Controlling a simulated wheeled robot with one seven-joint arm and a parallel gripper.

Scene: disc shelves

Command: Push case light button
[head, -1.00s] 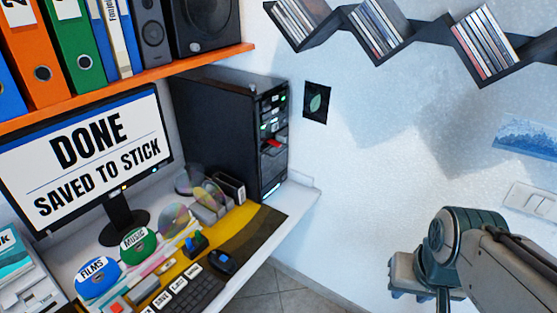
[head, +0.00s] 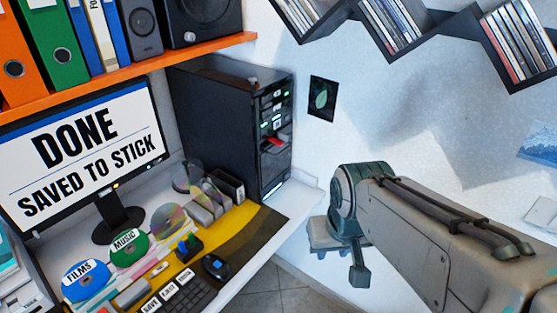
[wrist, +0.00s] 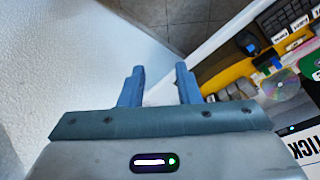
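The black computer case (head: 222,115) stands at the back of the desk under the orange shelf. Its narrow front panel (head: 279,162) faces right, with small green lights, a red piece (head: 275,142) and a pale lit strip near the bottom. I cannot tell which detail is the case light button. My gripper (wrist: 159,82) has two blue fingers apart with nothing between them. In the head view it hangs right of the case and desk, apart from both, partly hidden by my arm. The case is not clearly visible in the wrist view.
The desk holds a monitor (head: 88,150), a keyboard (head: 182,297), a mouse (head: 215,267) and discs (head: 128,247). An orange shelf (head: 130,65) overhangs the case. Zigzag disc shelves (head: 440,25) hang on the right wall. Floor (head: 265,298) shows between desk and wall.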

